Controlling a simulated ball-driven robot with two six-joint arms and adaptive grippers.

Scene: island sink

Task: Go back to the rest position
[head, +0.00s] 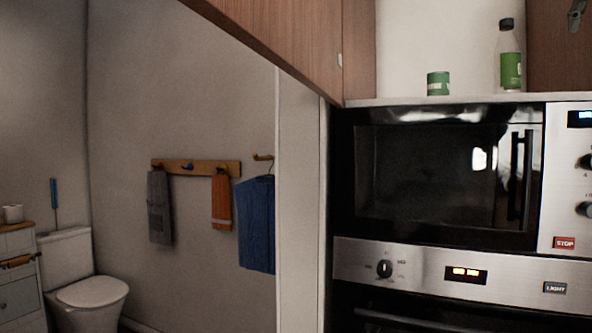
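The task names no other object.
A microwave (440,175) with its door shut sits above an oven (430,268) at the right. A green can (438,84) and a bottle (510,70) stand on the shelf above. Towels hang from a wooden rack (196,167). A toilet (92,292) stands at the lower left beside a cabinet (20,295).

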